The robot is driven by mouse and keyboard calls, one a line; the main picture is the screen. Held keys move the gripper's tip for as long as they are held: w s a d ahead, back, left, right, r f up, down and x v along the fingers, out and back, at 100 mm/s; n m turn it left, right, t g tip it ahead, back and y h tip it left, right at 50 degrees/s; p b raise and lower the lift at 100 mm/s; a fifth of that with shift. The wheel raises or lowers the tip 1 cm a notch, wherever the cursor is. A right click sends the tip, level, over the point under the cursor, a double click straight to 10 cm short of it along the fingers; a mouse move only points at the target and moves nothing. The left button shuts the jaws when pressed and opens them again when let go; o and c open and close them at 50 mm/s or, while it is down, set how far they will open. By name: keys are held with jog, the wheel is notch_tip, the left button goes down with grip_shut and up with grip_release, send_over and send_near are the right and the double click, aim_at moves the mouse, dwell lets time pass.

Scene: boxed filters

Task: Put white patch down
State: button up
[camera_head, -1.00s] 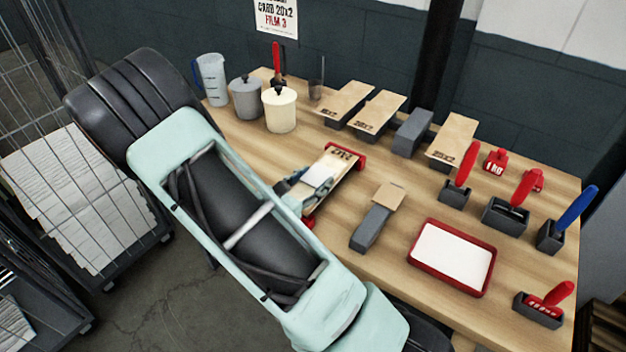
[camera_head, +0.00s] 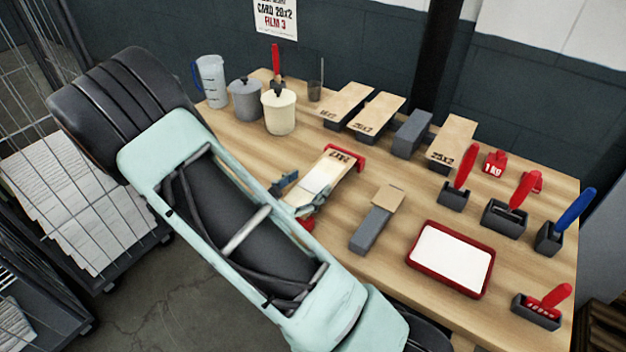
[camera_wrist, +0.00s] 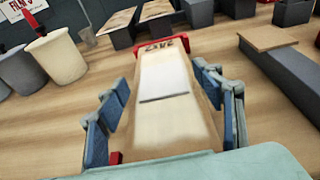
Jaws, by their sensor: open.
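The white patch (camera_head: 322,178) lies on a tan card (camera_head: 340,162) marked with dark print. In the wrist view the patch (camera_wrist: 164,78) lies flat along the middle of the card (camera_wrist: 165,135), with a thin dark line at its near edge. My gripper (camera_head: 301,192) is open. Its blue-grey fingers stand apart on either side of the card, and the patch is clear of both. The wrist view shows the gripper (camera_wrist: 166,110) the same way. The card sits in a frame with a red far end (camera_head: 346,156). My arm hides part of the near end.
A grey block with a small tan card (camera_head: 372,228) stands right of the frame. A red tray (camera_head: 413,258) with a white inside is farther right. Lidded pots (camera_head: 280,112) and several card-topped blocks (camera_head: 376,118) stand behind. Handled tools in grey holders line the right side.

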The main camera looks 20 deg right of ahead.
jog(key=v, duration=0.9)
jog(key=shift+s+a+r, duration=0.25)
